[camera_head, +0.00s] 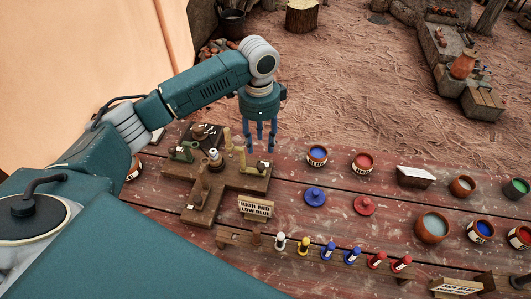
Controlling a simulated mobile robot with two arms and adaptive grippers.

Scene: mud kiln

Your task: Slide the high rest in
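A brown wooden cross-shaped stand (232,178) sits on the red plank table (330,228). It bears several upright parts: a tall yellowish post (227,139), a green bracket (184,152), a brown post (203,180) and a metal-topped piece (214,157) in the middle. I cannot tell for sure which part is the high rest. My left gripper (260,146) points down over the back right arm of the stand, beside the yellowish posts. Its blue fingers are apart, with nothing seen between them. My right gripper is not in view.
A sign (255,207) reading "HIGH RED LOW BLUE" stands in front of the stand.

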